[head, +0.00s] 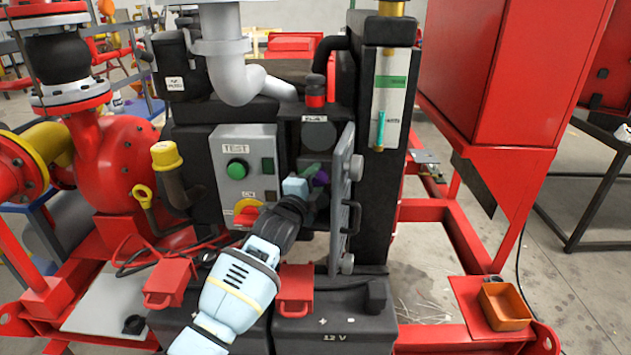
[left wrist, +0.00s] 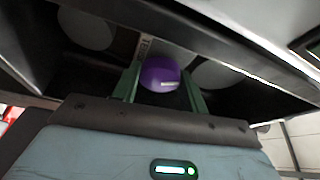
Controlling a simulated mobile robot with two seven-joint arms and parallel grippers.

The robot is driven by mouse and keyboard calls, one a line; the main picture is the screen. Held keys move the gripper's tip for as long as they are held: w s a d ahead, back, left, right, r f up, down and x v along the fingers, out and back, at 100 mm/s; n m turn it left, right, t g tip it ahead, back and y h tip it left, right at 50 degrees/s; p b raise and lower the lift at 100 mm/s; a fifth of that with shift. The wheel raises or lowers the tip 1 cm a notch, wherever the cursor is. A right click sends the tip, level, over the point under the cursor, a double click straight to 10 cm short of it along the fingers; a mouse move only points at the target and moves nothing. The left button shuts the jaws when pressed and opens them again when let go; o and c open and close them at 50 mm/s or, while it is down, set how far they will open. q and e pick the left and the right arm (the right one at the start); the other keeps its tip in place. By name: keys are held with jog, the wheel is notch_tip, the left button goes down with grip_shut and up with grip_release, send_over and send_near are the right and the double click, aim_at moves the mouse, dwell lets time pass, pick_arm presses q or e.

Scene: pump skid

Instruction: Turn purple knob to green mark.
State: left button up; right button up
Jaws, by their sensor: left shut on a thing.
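The purple knob (head: 320,179) sits inside an open compartment of the black cabinet, partly hidden by my gripper in the head view. In the left wrist view the round purple knob (left wrist: 160,74) has a short white line on its face. My left gripper (head: 312,172) reaches into the compartment. In the left wrist view its two green fingers (left wrist: 162,85) stand on either side of the knob and are shut on it. I cannot make out a green mark around the knob. My right gripper is not in view.
The compartment's grey door (head: 342,200) stands open just right of my left gripper. A grey panel (head: 246,170) with a green button and a red-yellow switch is on the left. Red clamps (head: 296,288) and black batteries (head: 330,325) lie below. An orange tray (head: 505,305) is at lower right.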

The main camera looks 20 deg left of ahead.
pick_arm(q)
jog(key=n, duration=0.2)
jog(key=n+t+b, duration=0.1)
jog(key=n, duration=0.1)
jog(key=n+t+y, duration=0.1)
jog(key=shift+d+f+n+b, duration=0.1)
jog(key=shift+f+n+b, duration=0.25)
jog(key=shift+n+b, duration=0.05)
jog(key=n+t+y+b, duration=0.1)
jog(key=n, duration=0.2)
jog(key=shift+n, duration=0.4)
jog(key=shift+d+n+t+y+b, duration=0.1)
jog(key=shift+n+t+y+b, duration=0.25)
jog(key=shift+n+y, duration=0.9)
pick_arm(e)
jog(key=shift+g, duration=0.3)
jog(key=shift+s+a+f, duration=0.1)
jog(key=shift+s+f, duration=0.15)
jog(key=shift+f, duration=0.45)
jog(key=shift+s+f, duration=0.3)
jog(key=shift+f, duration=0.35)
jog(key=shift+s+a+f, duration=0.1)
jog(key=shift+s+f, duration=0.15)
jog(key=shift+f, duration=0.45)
pick_arm(q)
jog(key=shift+r+n+h, duration=0.1)
jog(key=shift+n+h, duration=0.15)
jog(key=shift+n, duration=0.2)
jog(key=o, duration=1)
